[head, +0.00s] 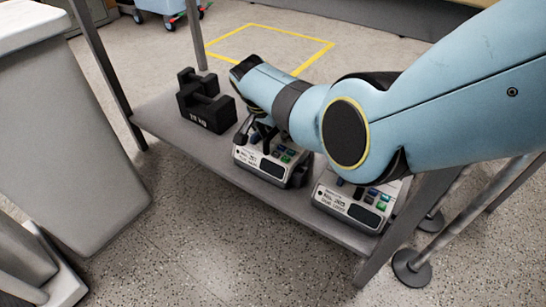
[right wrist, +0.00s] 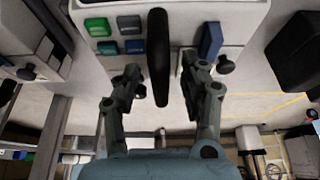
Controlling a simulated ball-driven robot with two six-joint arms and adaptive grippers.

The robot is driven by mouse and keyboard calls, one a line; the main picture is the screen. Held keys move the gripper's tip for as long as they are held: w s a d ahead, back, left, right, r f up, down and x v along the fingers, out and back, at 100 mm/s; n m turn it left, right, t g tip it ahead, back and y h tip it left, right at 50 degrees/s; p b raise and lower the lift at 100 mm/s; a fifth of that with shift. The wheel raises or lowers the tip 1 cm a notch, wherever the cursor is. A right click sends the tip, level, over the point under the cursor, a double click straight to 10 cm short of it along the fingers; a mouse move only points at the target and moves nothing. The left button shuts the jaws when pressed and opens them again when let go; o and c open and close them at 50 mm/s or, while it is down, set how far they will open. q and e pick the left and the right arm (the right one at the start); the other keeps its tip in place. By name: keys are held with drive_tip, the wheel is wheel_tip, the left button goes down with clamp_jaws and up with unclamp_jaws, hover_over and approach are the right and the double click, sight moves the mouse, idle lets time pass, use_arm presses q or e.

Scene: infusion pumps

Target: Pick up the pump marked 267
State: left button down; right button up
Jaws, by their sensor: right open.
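The pump whose small label seems to read 267 (head: 260,164) sits on the grey lower shelf, white with a dark screen and coloured buttons. My right gripper (head: 262,134) is over its top, partly hidden by my arm in the head view. In the right wrist view the pump's white body (right wrist: 180,18) fills the top. Its black handle (right wrist: 158,57) lies between the open fingers of my right gripper (right wrist: 165,90), with gaps on both sides. My left gripper is out of view.
A second pump (head: 350,204), its label seemingly 303, stands to the right on the shelf (head: 310,218). Black weights (head: 205,105) stand at the left of the shelf. A grey bin (head: 65,135) is at far left. A yellow square (head: 270,28) marks the floor behind.

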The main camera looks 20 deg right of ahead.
clamp_jaws()
idle(0.3)
drive_tip(key=shift+w, duration=0.15)
